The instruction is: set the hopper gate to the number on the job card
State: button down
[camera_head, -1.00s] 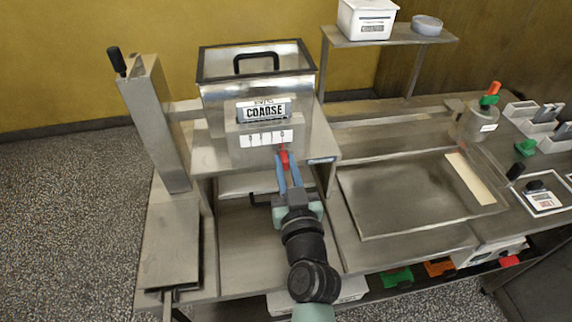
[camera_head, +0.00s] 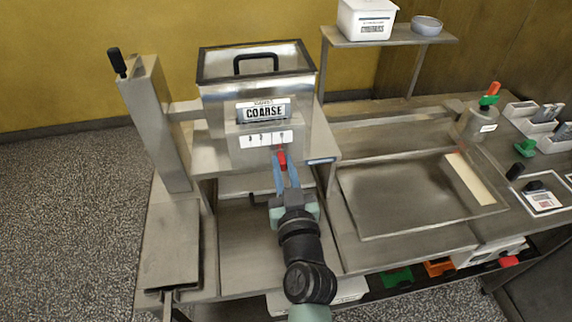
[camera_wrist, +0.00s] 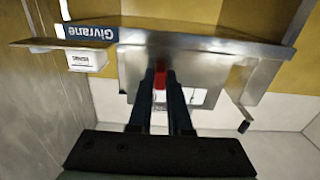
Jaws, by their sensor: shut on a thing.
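The steel hopper (camera_head: 216,105) with a black rim and a "COARSE" label (camera_head: 264,111) stands at the back left. A white number strip (camera_head: 250,140) is on its front; the numbers are too small to read surely. A red gate tab (camera_head: 282,158) sits just below the strip, toward its right end. My gripper (camera_head: 283,168) is shut on this tab. The wrist view also shows the red tab (camera_wrist: 160,79) between my two fingers. A white card with red print (camera_head: 543,200) lies in a frame at the far right; I cannot read it and cannot tell whether it is the job card.
A steel column with a black handle (camera_head: 118,62) stands left of the hopper. A wide shallow tray (camera_head: 400,232) lies to the right. A shelf (camera_head: 390,37) holds a white tub (camera_head: 366,20) and a bowl. Small bins and a canister (camera_head: 478,123) stand far right.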

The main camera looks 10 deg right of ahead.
jog(key=shift+a, duration=0.8)
jog(key=c, duration=0.8)
grip_release()
jog(key=shift+c, duration=0.2)
jog(key=s+b, duration=0.4)
jog(key=s, duration=0.9)
